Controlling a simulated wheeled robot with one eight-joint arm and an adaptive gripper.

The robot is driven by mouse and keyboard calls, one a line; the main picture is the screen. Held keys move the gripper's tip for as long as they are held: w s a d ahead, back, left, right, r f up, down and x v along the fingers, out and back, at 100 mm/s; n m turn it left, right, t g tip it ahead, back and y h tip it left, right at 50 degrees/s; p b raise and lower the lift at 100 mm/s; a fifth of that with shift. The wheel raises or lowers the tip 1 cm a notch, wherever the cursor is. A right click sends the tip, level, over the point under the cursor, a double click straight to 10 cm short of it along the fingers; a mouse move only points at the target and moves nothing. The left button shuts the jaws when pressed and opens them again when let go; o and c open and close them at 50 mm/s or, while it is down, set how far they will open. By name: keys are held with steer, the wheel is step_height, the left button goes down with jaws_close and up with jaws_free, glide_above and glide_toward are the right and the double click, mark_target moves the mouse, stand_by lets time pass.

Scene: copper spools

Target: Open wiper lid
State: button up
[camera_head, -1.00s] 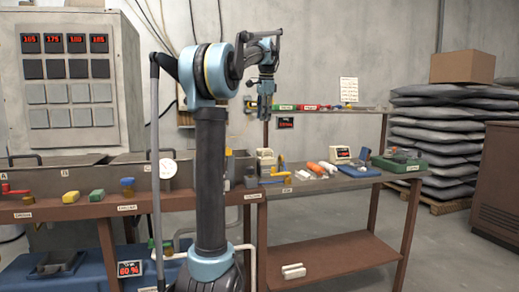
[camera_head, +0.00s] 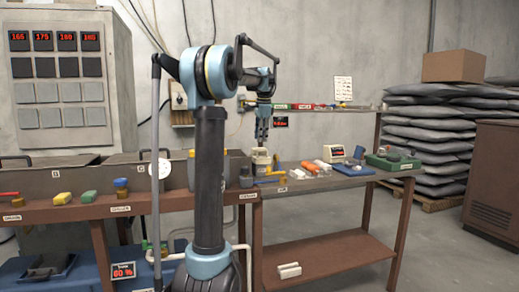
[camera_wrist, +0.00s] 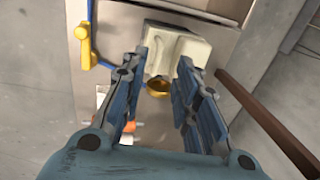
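A cream box (camera_head: 261,158), which looks like the wiper box, stands on the bench behind and right of my arm column. Its lid cannot be told apart clearly. In the wrist view the cream box (camera_wrist: 180,48) lies beyond and partly between my fingertips. My gripper (camera_head: 262,136) points down just above the box. In the wrist view my gripper (camera_wrist: 165,60) is open, with a clear gap between the fingers and nothing held. A brass round piece (camera_wrist: 158,87) shows between the fingers, near the box. I cannot tell whether the fingers touch the box.
A yellow valve handle with a blue hose (camera_wrist: 84,45) sits beside the box. On the bench to the right are orange and white items (camera_head: 322,165), a small display (camera_head: 334,153), a blue tray (camera_head: 362,168) and a green case (camera_head: 393,161). A shelf (camera_head: 350,108) runs behind.

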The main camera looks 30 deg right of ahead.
steer(key=shift+w+d+f, duration=0.1)
steer(key=shift+w+f, duration=0.1)
steer(key=shift+f, duration=0.75)
steer(key=shift+w+a+f, duration=0.1)
steer(key=shift+w+f, duration=0.05)
steer(key=shift+f, duration=0.85)
steer(key=shift+w+d+f, duration=0.1)
steer(key=shift+w+f, duration=0.1)
steer(key=shift+f, duration=0.75)
jaws_close()
